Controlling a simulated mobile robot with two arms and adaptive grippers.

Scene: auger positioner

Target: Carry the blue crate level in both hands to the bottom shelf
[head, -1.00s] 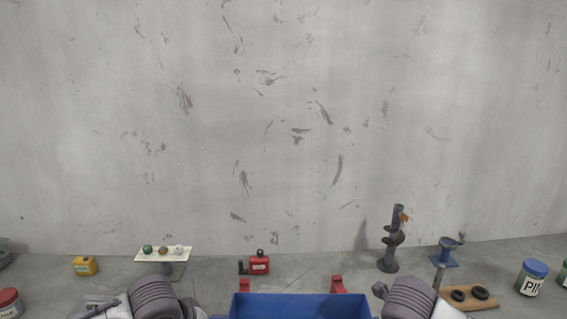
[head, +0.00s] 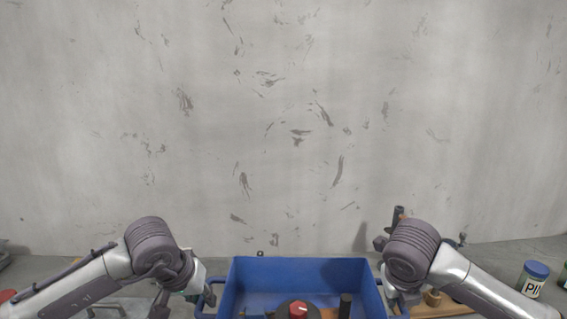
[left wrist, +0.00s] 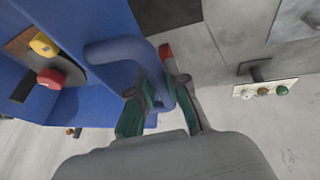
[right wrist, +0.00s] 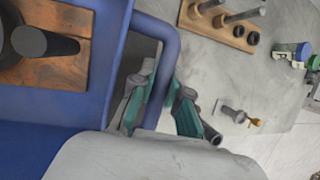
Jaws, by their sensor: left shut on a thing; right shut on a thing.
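The blue crate (head: 300,275) is at the bottom centre of the head view, looking about level, its front cut off. My left gripper (head: 207,291) is at its left handle; in the left wrist view the fingers (left wrist: 158,100) are shut around the blue handle (left wrist: 120,48). My right gripper (head: 394,298) is at the right side; in the right wrist view the fingers (right wrist: 155,105) close around that handle (right wrist: 165,38). In the crate are a red-topped dark part (head: 298,311), a dark post (head: 345,306) and a wooden board (right wrist: 55,60). I cannot make out a shelf.
A scuffed grey wall (head: 290,130) stands behind. A jar with a blue lid (head: 532,278) is at the right. A dark auger (head: 398,215) is partly hidden behind my right arm. The left wrist view shows a small rack with coloured balls (left wrist: 265,90).

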